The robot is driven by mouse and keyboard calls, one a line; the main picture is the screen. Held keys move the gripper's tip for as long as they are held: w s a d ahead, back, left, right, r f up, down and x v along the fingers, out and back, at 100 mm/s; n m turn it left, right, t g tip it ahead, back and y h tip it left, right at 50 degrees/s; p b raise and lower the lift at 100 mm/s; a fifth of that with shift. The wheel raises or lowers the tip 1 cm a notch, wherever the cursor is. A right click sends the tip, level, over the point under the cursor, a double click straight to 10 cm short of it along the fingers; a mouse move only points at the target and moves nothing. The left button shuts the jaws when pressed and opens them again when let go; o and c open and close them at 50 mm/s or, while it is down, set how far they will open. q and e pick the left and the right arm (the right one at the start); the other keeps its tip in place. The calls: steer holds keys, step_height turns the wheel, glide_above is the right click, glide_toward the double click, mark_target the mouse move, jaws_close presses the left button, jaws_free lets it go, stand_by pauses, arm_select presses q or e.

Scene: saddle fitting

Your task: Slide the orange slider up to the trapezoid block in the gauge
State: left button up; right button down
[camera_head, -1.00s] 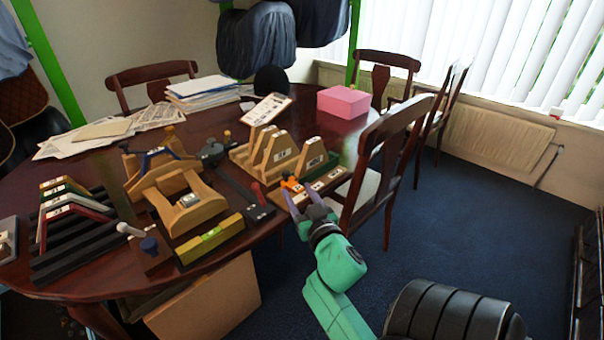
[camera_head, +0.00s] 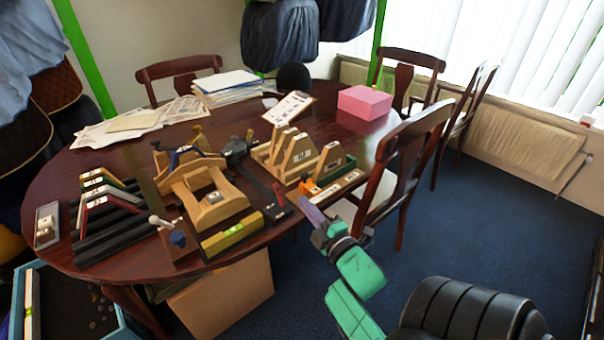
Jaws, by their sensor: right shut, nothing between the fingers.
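The orange slider (camera_head: 309,187) sits at the near left end of a low wooden gauge (camera_head: 338,187) on the table's right edge. White labels lie along the gauge. I cannot clearly make out a separate trapezoid block in it; tall wooden wedge-shaped pieces (camera_head: 299,153) stand just behind, by a green-sided holder. My right gripper (camera_head: 306,207) is shut and empty, just in front of and below the slider. A small gap seems to show between them, but contact is hard to tell. My left gripper is out of view.
Wooden saddle stands (camera_head: 212,205), a yellow level (camera_head: 232,234) and a dark rack (camera_head: 108,222) crowd the table's left and middle. A pink box (camera_head: 364,102) and papers (camera_head: 227,84) lie behind. A chair (camera_head: 404,165) stands close to the right of the gauge.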

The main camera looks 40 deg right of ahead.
mark_target(312, 186)
steer(key=shift+n, duration=0.5)
steer(key=w, duration=0.3)
steer(key=w+d, duration=0.1)
steer(key=w, duration=0.5)
steer(key=shift+w+d+r+p, duration=0.2)
steer(key=shift+d+r+p, duration=0.05)
steer(key=shift+r+p, duration=0.1)
steer(key=d, duration=0.2)
steer(key=s+d, duration=0.1)
steer(key=shift+f+p, duration=0.3)
steer(key=shift+f, duration=0.05)
steer(key=shift+s+d, duration=0.25)
steer(key=shift+d, duration=0.05)
steer(key=shift+f, duration=0.1)
steer(key=shift+w, duration=0.1)
